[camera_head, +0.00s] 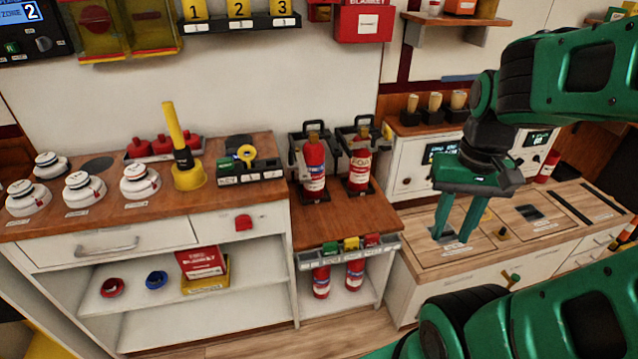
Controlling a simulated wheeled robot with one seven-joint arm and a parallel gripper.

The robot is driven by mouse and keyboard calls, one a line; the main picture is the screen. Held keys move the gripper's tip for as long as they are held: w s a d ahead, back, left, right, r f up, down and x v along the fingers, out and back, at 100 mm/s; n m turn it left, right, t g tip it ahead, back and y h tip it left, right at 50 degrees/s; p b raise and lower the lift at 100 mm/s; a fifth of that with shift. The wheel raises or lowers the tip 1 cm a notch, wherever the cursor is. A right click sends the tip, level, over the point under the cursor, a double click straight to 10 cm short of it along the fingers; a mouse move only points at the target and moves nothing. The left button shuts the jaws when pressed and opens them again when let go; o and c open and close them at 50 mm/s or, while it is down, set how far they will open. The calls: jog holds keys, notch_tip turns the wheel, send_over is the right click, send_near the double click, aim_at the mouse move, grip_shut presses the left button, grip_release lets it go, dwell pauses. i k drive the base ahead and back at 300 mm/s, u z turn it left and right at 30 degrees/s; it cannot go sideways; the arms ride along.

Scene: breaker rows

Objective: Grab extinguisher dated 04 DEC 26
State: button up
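Two red extinguishers with pale labels stand upright in black holders on the middle wooden counter: a left upper extinguisher (314,170) and a right upper extinguisher (360,170). Two more stand on the shelf below, a left lower extinguisher (321,282) and a right lower extinguisher (355,275), their tops partly hidden by the counter's front. I cannot read a date on any of them. My green gripper (452,231) points down over the right-hand counter, right of the extinguishers and apart from them. Its two fingers are spread, with nothing between them.
Small red, yellow and green items sit in a labelled rack (347,253) on the middle counter's front edge. The left counter (110,218) holds white detectors and a yellow-handled tool (182,150). A white unit with a display (407,172) stands behind my gripper. My arm fills the right side.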

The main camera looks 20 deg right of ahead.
aim_at(313, 150)
jog(key=k, duration=0.85)
jog(key=u, duration=0.35)
jog(key=i, duration=2.1)
jog(key=z, duration=0.6)
